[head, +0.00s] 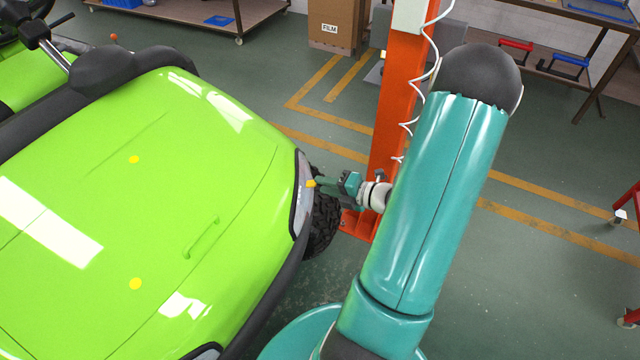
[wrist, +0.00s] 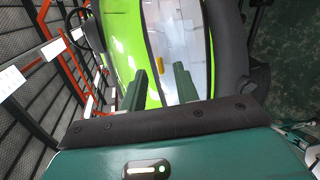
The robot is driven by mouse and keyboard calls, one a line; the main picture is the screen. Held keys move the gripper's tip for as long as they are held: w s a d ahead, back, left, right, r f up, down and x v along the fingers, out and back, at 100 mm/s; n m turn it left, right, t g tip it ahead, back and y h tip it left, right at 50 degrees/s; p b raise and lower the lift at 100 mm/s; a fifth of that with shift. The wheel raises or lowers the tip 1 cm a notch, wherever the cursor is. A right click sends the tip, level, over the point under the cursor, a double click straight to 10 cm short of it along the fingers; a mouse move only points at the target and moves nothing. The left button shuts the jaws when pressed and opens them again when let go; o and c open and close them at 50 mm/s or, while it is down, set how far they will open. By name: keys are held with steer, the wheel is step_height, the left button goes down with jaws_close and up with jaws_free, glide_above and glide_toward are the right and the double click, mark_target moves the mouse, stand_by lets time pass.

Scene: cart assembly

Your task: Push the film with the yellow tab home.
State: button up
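The clear film (wrist: 182,38) lies over the headlight at the green cart's front corner; its outline is hard to tell from the lamp. Its yellow tab (head: 310,184) shows in the head view at the headlight's edge. The tab also shows in the wrist view (wrist: 157,44), ahead of my fingers and roughly in line with the gap between them. My gripper (head: 322,182) is right beside the headlight, close to the tab. In the wrist view its two green fingers (wrist: 160,82) stand apart with nothing between them. I cannot tell whether a fingertip touches the film.
The green hood (head: 150,190) carries yellow dots and a raised handle. A black bumper (wrist: 230,45) runs beside the headlight. An orange post (head: 395,110) with a coiled white cable stands close behind my gripper. A box marked FILM (head: 334,22) stands at the back.

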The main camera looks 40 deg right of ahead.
steer(key=v, duration=1.1)
steer(key=shift+s, duration=0.1)
steer(key=w+a+r+n+g+y, duration=0.25)
steer(key=a+r+n+g, duration=0.25)
steer(key=a+n, duration=0.6)
steer(key=w+a+r+n+g+y, duration=0.1)
steer(key=w+a+r+n+g, duration=0.3)
steer(key=a+n, duration=0.6)
steer(key=s+a+r+n+h, duration=0.2)
steer(key=a+r+n+h, duration=0.2)
steer(key=n, duration=0.9)
steer(key=s+a+r+n+h, duration=0.3)
steer(key=r+n, duration=0.6)
steer(key=n, duration=0.5)
steer(key=shift+a+r+n+t+h, duration=0.35)
steer(key=shift+a+h, duration=0.2)
steer(key=shift+a, duration=0.7)
